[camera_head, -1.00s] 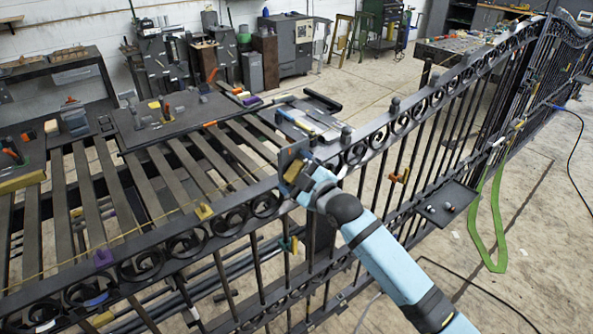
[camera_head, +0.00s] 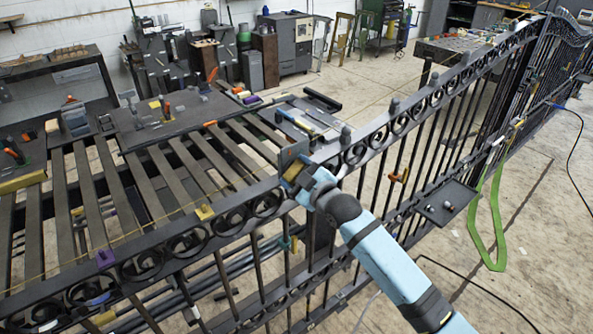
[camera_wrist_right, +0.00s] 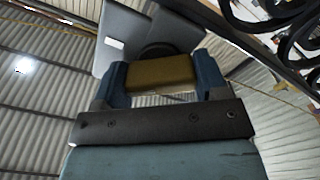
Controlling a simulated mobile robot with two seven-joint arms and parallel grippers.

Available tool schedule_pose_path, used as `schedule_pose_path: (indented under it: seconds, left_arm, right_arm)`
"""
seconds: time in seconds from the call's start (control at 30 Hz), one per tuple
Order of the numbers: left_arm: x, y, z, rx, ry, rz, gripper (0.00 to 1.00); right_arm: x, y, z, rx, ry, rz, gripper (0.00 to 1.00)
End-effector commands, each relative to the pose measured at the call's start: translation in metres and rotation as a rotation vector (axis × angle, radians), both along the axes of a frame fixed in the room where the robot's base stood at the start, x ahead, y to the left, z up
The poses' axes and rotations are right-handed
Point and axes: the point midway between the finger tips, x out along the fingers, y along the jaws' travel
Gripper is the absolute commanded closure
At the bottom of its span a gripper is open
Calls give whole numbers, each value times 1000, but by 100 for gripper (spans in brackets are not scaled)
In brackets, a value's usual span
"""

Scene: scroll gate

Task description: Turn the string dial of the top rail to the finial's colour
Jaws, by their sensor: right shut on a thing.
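The top rail (camera_head: 225,208) of the dark scroll gate runs diagonally across the head view. A grey plate (camera_head: 291,153) stands up at this rail, and it also shows in the right wrist view (camera_wrist_right: 122,42). My right gripper (camera_head: 297,174) is at the plate. In the right wrist view its blue fingers are shut on a yellow-brown block (camera_wrist_right: 161,74), with a dark round part (camera_wrist_right: 158,49) behind it. I take the block for the dial's grip; the dial's markings are hidden. A finial (camera_head: 346,131) on a nearby post looks dark grey. My left gripper is out of view.
Dark slats and a tool board (camera_head: 165,120) lie behind the gate at left. A small dark shelf (camera_head: 443,203) sticks out on the near side. A green strap (camera_head: 483,225) hangs at right. The floor at lower right is mostly clear.

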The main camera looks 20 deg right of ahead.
Motion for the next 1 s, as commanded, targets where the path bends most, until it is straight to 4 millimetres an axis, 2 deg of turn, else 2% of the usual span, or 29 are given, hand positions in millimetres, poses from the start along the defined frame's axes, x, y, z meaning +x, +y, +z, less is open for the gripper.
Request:
schedule_pose_path:
  seconds: [0.2, 0.6, 1.0]
  left_arm:
    - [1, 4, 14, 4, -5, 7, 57]
    - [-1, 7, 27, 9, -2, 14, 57]
    - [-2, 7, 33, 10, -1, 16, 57]
  right_arm:
    - [0, 0, 2, 162, 61, 0, 58]
    - [0, 0, 1, 465, 171, -1, 58]
    - [0, 0, 0, 619, 226, 0, 58]
